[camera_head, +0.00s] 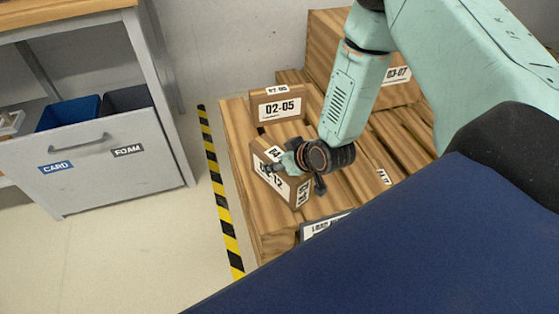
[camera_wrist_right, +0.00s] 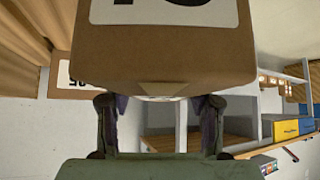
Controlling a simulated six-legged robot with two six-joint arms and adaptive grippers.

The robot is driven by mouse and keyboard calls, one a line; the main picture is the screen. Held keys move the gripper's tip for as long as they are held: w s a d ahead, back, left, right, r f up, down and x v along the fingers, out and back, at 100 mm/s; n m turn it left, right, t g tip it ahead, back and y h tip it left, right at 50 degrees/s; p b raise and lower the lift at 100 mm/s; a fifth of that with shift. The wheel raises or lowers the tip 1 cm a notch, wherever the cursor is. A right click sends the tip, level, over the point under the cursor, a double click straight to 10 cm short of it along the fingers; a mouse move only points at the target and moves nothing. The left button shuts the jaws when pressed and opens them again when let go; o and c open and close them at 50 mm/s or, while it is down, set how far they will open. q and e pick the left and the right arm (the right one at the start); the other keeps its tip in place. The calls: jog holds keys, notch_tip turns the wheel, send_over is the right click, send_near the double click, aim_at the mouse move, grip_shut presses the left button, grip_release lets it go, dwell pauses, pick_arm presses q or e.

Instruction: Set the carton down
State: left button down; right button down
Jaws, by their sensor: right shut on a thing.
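A brown carton (camera_head: 267,181) with a white label ending in "12" is in my right gripper (camera_head: 284,163), over the left part of a wood-grained platform (camera_head: 242,150). The gripper is shut on its upper part and hides some of the label. I cannot tell whether the carton's underside touches the platform. In the right wrist view the carton (camera_wrist_right: 165,55) fills the top middle, with the two fingers of the gripper (camera_wrist_right: 160,105) at its near end. My left gripper is not in view.
A carton marked 02-05 (camera_head: 280,106) stands just behind. A larger one marked 03-07 (camera_head: 324,50) is farther back. A dark sign (camera_head: 318,226) is at the near edge. Yellow-black floor tape (camera_head: 216,180) runs left of the platform, beside a grey bin cabinet (camera_head: 110,175).

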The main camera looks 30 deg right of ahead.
jog(key=shift+f, duration=0.1)
jog(key=shift+c, duration=2.4)
grip_release()
jog(key=p+v, duration=0.6)
jog(key=v, duration=0.4)
jog(key=shift+s+r, duration=0.15)
jog(key=shift+r, duration=0.2)
jog(key=shift+p+v, duration=0.6)
jog(key=shift+v, duration=0.15)
jog(key=shift+f, duration=0.1)
